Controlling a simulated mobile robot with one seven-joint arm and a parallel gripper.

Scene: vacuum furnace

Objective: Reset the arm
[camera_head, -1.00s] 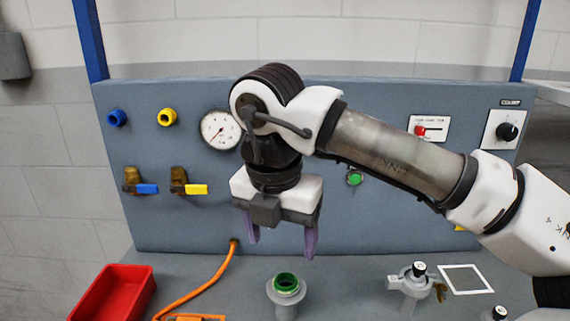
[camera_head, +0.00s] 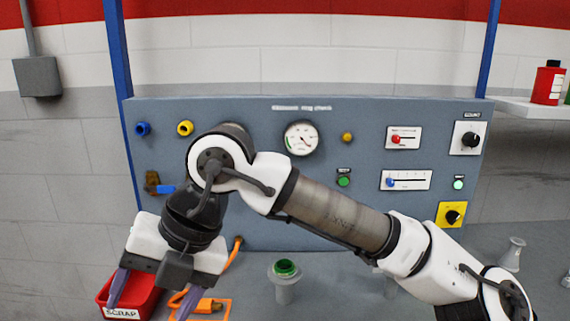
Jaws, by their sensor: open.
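My gripper (camera_head: 150,296) is at the lower left of the head view, pointing down with its two purple fingers apart and nothing between them. It hangs in front of the red scrap bin (camera_head: 143,300) and hides part of it. The right finger is in front of the orange connector's area. My arm reaches across from the lower right and covers part of the grey panel (camera_head: 330,220).
A grey flanged fitting with a green ring (camera_head: 286,270) stands on the bench. An orange connector (camera_head: 207,305) lies left of it.

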